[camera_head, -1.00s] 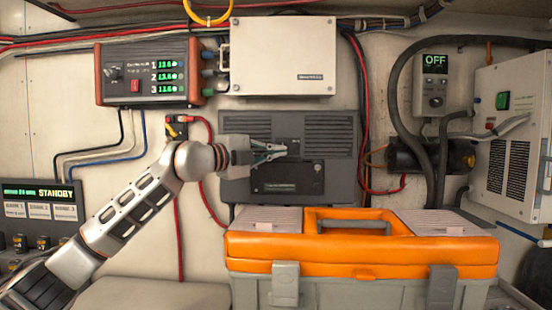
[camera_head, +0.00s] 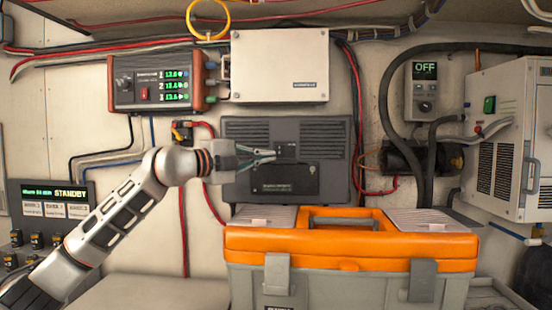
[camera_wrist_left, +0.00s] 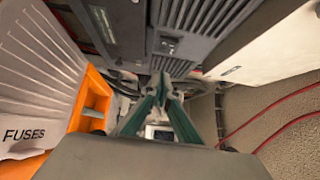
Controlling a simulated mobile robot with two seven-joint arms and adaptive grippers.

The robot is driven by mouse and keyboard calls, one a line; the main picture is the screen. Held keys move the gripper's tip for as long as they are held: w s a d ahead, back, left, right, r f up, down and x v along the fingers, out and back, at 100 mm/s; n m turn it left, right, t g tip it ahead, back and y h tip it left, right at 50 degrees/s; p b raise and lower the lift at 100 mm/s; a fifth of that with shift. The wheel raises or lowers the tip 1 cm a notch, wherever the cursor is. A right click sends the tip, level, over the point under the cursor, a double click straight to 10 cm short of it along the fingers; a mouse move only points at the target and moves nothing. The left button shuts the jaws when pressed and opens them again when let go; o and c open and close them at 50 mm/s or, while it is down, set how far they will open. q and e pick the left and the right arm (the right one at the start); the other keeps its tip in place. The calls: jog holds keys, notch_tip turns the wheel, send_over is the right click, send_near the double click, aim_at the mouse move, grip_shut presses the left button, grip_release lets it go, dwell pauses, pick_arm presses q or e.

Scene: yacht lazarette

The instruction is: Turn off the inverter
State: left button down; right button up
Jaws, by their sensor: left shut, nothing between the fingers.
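A dark grey box with ribbed vents (camera_head: 244,130) hangs on the wall in the middle; it may be the inverter, but its label is too small to read. It carries a small dark square part (camera_head: 287,150) above a black lower panel (camera_head: 275,181). My left gripper (camera_head: 274,153) is shut and empty in front of this box, its fingertips just left of the square part; whether they touch is unclear. The left wrist view shows the fingers (camera_wrist_left: 163,85) together, with the grey box (camera_wrist_left: 190,15) above them. My right gripper is in neither current view.
An orange-lidded toolbox (camera_head: 350,250) stands close below the grey box. An orange-ended meter unit (camera_head: 155,83), a white box (camera_head: 279,65), an OFF display controller (camera_head: 424,90) and a STANDBY panel (camera_head: 52,205) surround it. Red cables (camera_head: 205,170) hang left of the box.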

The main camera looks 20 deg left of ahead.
pick_arm(q)
jog(key=f+b+v, duration=0.1)
jog(key=v, duration=0.6)
jog(key=shift+w+a, duration=0.2)
jog(key=shift+a, duration=0.1)
